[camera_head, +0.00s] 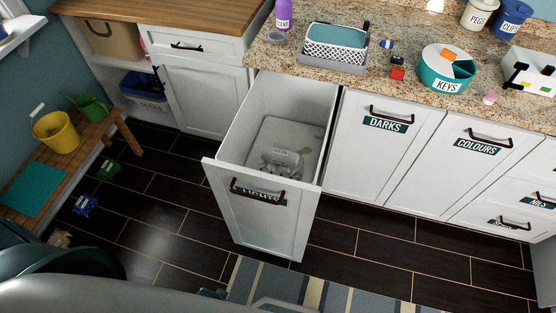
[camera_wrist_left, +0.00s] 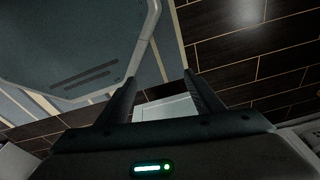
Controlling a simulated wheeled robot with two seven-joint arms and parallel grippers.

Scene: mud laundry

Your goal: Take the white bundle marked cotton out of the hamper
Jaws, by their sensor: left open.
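The hamper (camera_head: 222,168) is a white pull-out bin with a dark handle and a front label reading LIGHTS. It stands pulled out from under the counter and open at the top. A whitish bundle (camera_head: 283,158) with a small tag lies low inside it; the tag is too small to read. My left gripper (camera_wrist_left: 160,82) is open in the left wrist view, with nothing held between its fingers. A pale surface shows beyond the fingers; I cannot tell what it is. My right gripper is not in view.
Shut fronts marked DARKS (camera_head: 385,124) and COLOURS (camera_head: 477,147) stand right of the hamper. The granite counter (camera_head: 410,40) above holds a basket, a KEYS tray and small items. A bench (camera_head: 60,155) with a yellow bucket is at left. A striped rug (camera_head: 300,290) lies in front.

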